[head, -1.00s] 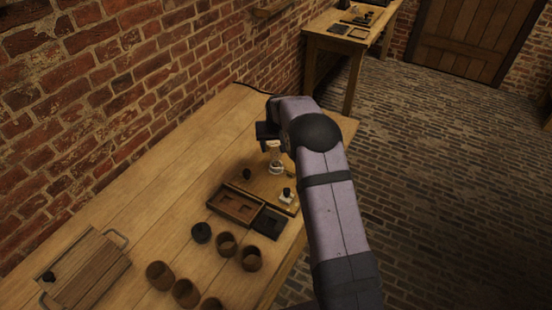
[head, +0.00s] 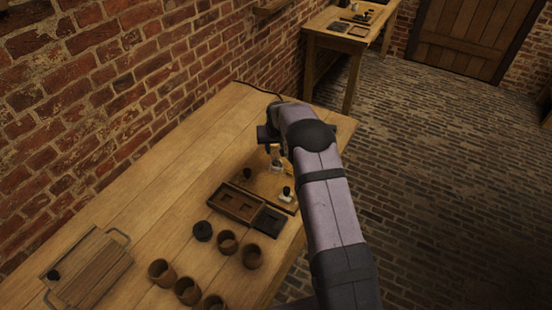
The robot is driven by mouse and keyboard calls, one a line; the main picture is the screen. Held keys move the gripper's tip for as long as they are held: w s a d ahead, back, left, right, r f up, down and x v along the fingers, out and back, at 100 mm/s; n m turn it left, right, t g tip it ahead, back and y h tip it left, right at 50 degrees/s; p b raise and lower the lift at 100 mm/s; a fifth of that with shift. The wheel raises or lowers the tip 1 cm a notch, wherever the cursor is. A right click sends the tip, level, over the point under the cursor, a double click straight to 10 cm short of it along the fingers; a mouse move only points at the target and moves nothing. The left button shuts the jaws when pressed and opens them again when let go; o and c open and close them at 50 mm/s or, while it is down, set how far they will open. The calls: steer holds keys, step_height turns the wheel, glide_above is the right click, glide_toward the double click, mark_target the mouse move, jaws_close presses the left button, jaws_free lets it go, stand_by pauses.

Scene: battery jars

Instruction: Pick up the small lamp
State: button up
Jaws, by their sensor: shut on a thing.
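A small clear glass piece with a pale brass-coloured top, which looks like the small lamp (head: 275,162), stands upright over the wooden board (head: 262,180) near the table's right side. My gripper (head: 273,147) is right above it and shut on its top. My own wrist and arm hide most of the fingers. I cannot tell whether the lamp's lower end touches the board. A small white piece with a black knob (head: 286,195) and a small black knob (head: 247,173) are close by on the board.
A brown compartment tray (head: 226,209) and a dark square tray (head: 270,220) lie in front of the board. A handled wooden board (head: 100,270) is front left. The table's back left is clear.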

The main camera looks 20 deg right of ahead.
steer(key=shift+r, duration=0.1)
step_height(320, 180, up, 10)
steer(key=b, duration=0.3)
steer(key=shift+b, duration=0.4)
steer(key=a+r+n+b, duration=0.1)
steer(key=a+r+b, duration=0.1)
steer(key=a+r, duration=0.45)
steer(key=s+a+f+n+y+b, duration=0.1)
steer(key=s+a+n, duration=0.1)
steer(key=s+a, duration=0.75)
steer(key=shift+n+y, duration=0.3)
steer(key=shift+n, duration=0.5)
steer(key=shift+s+d+f+p, duration=0.3)
steer(key=shift+s+f, duration=0.6)
steer(key=shift+f, duration=2.05)
steer(key=shift+s+d+f+p, duration=0.1)
steer(key=shift+s+f+p, duration=0.6)
steer(key=shift+f, duration=2.3)
steer(key=shift+s+d+f+p, duration=0.15)
steer(key=shift+s+f, duration=1)
steer(key=shift+f, duration=1.8)
